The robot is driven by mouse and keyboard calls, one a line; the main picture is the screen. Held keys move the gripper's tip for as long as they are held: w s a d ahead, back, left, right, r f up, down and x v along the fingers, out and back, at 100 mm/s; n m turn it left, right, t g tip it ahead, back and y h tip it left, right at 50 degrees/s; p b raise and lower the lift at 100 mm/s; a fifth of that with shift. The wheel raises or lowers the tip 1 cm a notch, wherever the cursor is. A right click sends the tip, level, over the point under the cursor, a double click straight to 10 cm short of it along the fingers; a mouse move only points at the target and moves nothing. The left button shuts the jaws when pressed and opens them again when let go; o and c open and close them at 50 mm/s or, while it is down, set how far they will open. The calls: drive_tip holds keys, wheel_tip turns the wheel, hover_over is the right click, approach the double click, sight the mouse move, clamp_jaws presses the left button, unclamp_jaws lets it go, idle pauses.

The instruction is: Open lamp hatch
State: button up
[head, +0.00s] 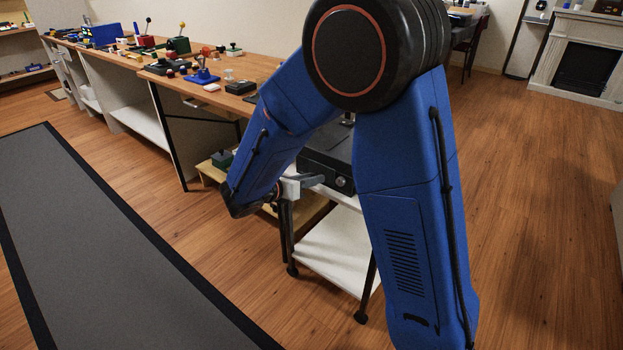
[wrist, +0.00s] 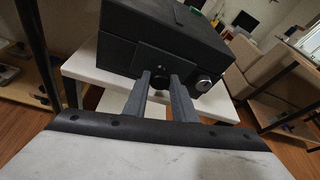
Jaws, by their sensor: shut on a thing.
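A black box (wrist: 165,32) stands on a small white table; its front panel (wrist: 135,52) faces my gripper. The box also shows in the head view (head: 323,166), partly hidden behind my arm. A round silver lock-like fitting (wrist: 204,84) sits on the right of the front; it also shows in the head view (head: 341,182). My gripper (wrist: 161,78) is at the front of the box, its two grey fingers on either side of a dark round knob (wrist: 158,83), shut on it. The box top looks closed. I cannot make out a lamp.
The white table (wrist: 92,70) has a lower white shelf (head: 325,250) and dark legs. A long wooden bench (head: 135,62) with several small devices runs behind, left. A grey mat (head: 90,240) lies on the left. Wooden floor at right (head: 535,180) is clear.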

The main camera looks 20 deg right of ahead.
drive_tip(key=shift+s+a+f+m+t+h, duration=0.1)
drive_tip(key=shift+a+f+m+t+h, duration=0.1)
drive_tip(key=shift+f+t+h, duration=0.7)
drive_tip(key=shift+s+a+f+m+t+h, duration=0.15)
drive_tip(key=shift+f+t+h, duration=0.3)
drive_tip(key=shift+h, duration=0.9)
drive_tip(key=shift+s+a+f+m+t+h, duration=0.1)
drive_tip(key=shift+a+f+t+h, duration=0.1)
drive_tip(key=shift+f+t+h, duration=0.7)
drive_tip(key=shift+r+g+h, duration=0.2)
drive_tip(key=shift+g+h, duration=0.05)
drive_tip(key=shift+h, duration=0.1)
drive_tip(key=o, duration=1)
drive_tip(key=shift+o, duration=0.2)
drive_tip(key=v, duration=1.7)
drive_tip(key=shift+a, duration=0.15)
drive_tip(key=shift+f, duration=0.1)
